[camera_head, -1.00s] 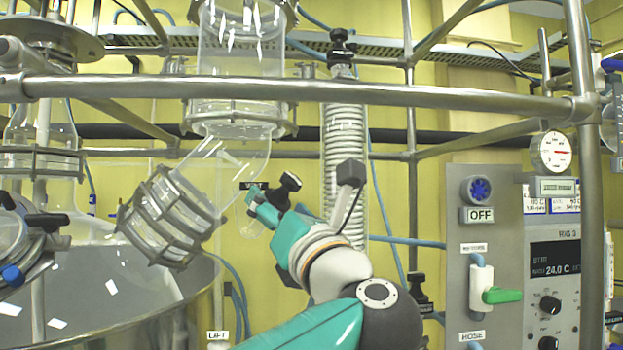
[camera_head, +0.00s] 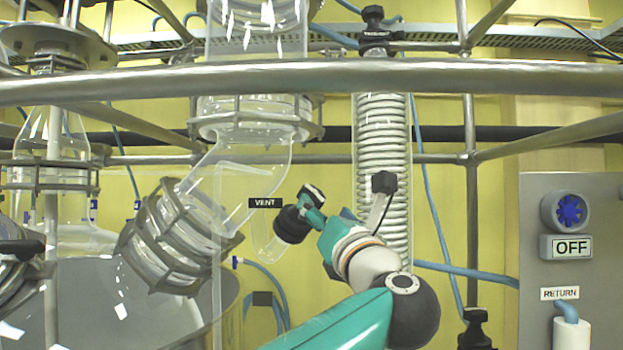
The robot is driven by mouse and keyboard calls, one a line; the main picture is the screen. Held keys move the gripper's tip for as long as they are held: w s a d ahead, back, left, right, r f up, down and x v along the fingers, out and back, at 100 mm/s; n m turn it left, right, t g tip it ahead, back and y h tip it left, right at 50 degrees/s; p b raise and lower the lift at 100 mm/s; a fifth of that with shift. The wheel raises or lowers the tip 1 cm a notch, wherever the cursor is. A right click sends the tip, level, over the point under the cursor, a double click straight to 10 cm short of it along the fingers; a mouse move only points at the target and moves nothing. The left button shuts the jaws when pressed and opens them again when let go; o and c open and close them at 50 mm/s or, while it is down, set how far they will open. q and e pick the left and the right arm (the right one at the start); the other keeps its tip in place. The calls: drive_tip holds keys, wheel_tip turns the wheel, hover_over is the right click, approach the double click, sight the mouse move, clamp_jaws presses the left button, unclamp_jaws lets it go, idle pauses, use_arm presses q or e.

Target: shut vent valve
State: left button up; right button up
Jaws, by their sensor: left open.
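The vent valve (camera_head: 290,226) is a black knob-like fitting at the middle of the view, just right of the black VENT label (camera_head: 265,203) and beside a clear glass outlet tube. A black handle-like part (camera_head: 313,193) shows above it. My left gripper (camera_head: 311,212) is teal, comes up from the bottom centre and sits at the right side of these black parts. It is open and small in the view. I cannot tell whether its fingers touch the valve or only overlap it. My right gripper is not in view.
A metal rail (camera_head: 330,78) crosses the view in front. A clamped glass elbow (camera_head: 178,236) hangs left of the valve, above a large steel vessel. A coiled condenser (camera_head: 383,150) stands behind the arm. A grey panel with an OFF sign (camera_head: 566,247) is at right.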

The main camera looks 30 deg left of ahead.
sight(310, 190)
use_arm(q)
drive_tip(key=p+x, duration=0.4)
drive_tip(key=x, duration=0.4)
drive_tip(key=shift+a+r, duration=0.1)
drive_tip(key=shift+r, duration=0.15)
drive_tip(key=shift+w+a+r+p, duration=0.15)
drive_tip(key=shift+w+a+p, duration=0.25)
drive_tip(key=shift+a+p, duration=0.1)
drive_tip(key=shift+w, duration=0.15)
